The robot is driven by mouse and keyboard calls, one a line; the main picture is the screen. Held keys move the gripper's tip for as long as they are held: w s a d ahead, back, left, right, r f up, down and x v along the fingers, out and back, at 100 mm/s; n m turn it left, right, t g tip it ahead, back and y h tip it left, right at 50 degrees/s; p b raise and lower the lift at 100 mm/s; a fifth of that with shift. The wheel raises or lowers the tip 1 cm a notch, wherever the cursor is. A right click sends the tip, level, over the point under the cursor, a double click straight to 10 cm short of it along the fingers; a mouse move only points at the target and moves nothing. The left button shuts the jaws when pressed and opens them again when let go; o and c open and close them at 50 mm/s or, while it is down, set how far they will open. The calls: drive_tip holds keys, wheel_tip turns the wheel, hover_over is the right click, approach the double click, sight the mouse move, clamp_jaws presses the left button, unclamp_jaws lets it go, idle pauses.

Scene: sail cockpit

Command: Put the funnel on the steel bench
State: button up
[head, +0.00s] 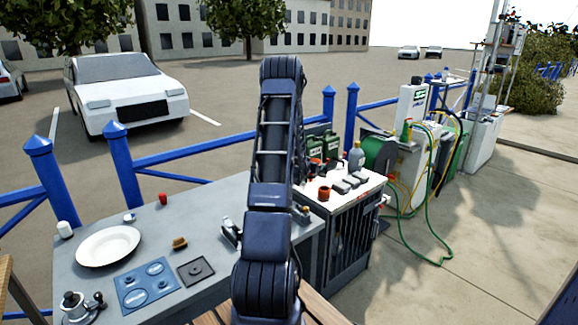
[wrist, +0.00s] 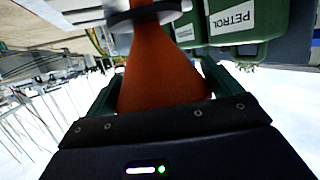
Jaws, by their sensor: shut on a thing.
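An orange funnel (wrist: 160,65) stands out between the two fingers of my gripper (wrist: 160,98) in the wrist view. The fingers are shut on it, one at each side of its wide part. A dark band crosses its narrow part near the top of that view. In the head view my arm hides most of the gripper, and I cannot make out the held funnel for sure. The grey bench (head: 205,215), which looks like the steel bench, spans the left and middle of the head view.
Bare top lies behind these. A white-topped cabinet (head: 345,203) holds several items. Green petrol cans (wrist: 247,22) are close to the funnel.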

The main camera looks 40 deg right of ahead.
drive_tip(key=s+d, duration=0.5)
drive_tip(key=s, duration=0.1)
wheel_tip(320, 180, down, 7)
drive_tip(key=m+g, duration=0.1)
drive_tip(key=shift+w+d+h, duration=0.15)
drive_tip(key=shift+w+h, duration=0.1)
drive_tip(key=shift+h, duration=0.05)
drive_tip(key=shift+f, duration=0.1)
idle(0.5)
drive_tip(key=o, duration=0.8)
drive_tip(key=v, duration=1.1)
drive_tip(key=shift+d, duration=0.1)
